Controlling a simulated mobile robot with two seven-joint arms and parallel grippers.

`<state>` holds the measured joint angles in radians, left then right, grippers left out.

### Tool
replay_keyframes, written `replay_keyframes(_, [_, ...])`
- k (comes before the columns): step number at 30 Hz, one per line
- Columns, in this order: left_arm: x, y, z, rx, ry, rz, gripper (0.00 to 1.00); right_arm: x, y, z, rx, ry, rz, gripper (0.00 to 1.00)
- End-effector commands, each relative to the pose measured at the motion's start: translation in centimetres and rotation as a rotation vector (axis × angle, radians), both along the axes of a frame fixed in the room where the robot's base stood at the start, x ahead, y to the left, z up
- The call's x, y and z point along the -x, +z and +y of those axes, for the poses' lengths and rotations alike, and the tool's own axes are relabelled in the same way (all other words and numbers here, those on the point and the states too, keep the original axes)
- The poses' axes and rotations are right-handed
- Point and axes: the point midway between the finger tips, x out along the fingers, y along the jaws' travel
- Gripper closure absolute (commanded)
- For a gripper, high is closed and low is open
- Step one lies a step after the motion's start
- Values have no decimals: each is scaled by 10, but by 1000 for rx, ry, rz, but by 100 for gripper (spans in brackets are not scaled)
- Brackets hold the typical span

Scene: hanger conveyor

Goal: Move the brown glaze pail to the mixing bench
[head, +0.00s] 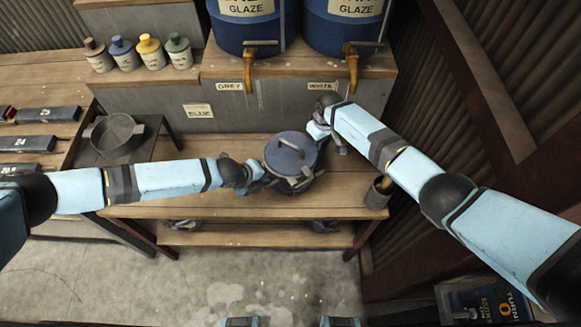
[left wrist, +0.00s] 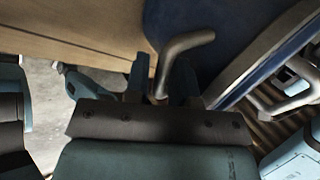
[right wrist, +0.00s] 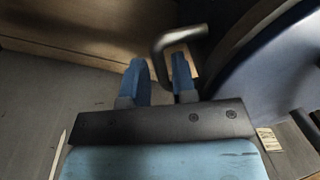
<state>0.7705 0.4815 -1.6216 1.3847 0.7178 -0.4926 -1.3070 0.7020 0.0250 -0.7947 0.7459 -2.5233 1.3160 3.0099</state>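A dark blue lidded pail (head: 290,155) with a bar handle on its lid is between my two grippers, over the wooden bench (head: 225,210). No brown colour or label shows on it. My left gripper (head: 258,174) is at its left side; in the left wrist view its fingers are close together around a bent grey side handle (left wrist: 185,44). My right gripper (head: 319,133) is at its far right side; in the right wrist view its fingers are close together around the other side handle (right wrist: 178,40). The pail's underside is hidden, so I cannot tell whether it touches the bench.
Blue glaze barrels (head: 242,25) with taps stand on the raised shelf behind, above grey and white labels. Small bottles (head: 150,52) stand at the back left. A round metal pan (head: 114,137) sits on a dark stand at left. A small cup (head: 379,193) stands at the bench's right end.

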Motion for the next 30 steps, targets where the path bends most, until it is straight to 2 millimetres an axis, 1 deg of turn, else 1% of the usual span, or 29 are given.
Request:
replay_keyframes(7, [0,0,0,0,0,0,76,0,0,0,0,0,0,75])
replay_keyframes(8, [0,0,0,0,0,0,81,0,0,0,0,0,0,79])
replay_keyframes(9, [0,0,0,0,0,0,90,0,0,0,0,0,0,88])
replay_keyframes(10, [0,0,0,0,0,0,97,0,0,0,0,0,0,95])
replay_keyframes(11, [0,0,0,0,0,0,100,0,0,0,0,0,0,100])
replay_keyframes(30, [0,0,0,0,0,0,100,0,0,0,1,0,1,100])
